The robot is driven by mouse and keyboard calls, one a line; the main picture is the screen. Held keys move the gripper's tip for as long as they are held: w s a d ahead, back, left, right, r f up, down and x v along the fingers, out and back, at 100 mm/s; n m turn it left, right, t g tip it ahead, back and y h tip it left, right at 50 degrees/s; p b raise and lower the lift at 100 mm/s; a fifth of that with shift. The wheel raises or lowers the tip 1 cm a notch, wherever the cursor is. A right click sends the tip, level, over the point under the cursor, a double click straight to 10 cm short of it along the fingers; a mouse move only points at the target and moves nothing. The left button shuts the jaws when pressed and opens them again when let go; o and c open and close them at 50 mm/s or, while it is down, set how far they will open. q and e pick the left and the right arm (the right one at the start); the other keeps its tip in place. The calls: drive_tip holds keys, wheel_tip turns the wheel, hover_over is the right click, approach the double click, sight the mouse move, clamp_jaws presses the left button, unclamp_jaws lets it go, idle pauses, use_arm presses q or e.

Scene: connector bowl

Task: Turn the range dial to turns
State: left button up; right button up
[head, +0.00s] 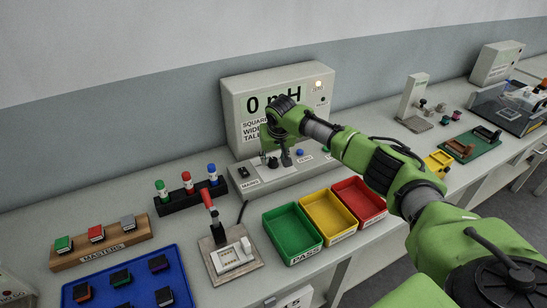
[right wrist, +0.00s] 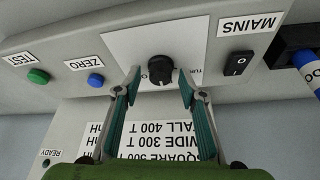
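The range dial (right wrist: 160,68) is a round black knob on a white plate on the meter's front panel, upside down in the right wrist view. My right gripper (right wrist: 161,80) is open, with one fingertip on each side of the dial and a gap visible around the knob. In the head view my right gripper (head: 277,158) points down at the panel and hides the dial. The plate's lettering is mostly covered by the fingers, so the dial's setting cannot be read. The meter's display (head: 265,103) reads 0 mH. My left gripper is not in view.
The panel also has a mains switch (right wrist: 236,63), a blue zero button (right wrist: 95,80) and a green test button (right wrist: 38,76). Green (head: 291,258), yellow (head: 346,237) and red (head: 377,219) trays stand in front. A marker rack (head: 196,201) is left of the meter.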

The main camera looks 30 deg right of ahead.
clamp_jaws()
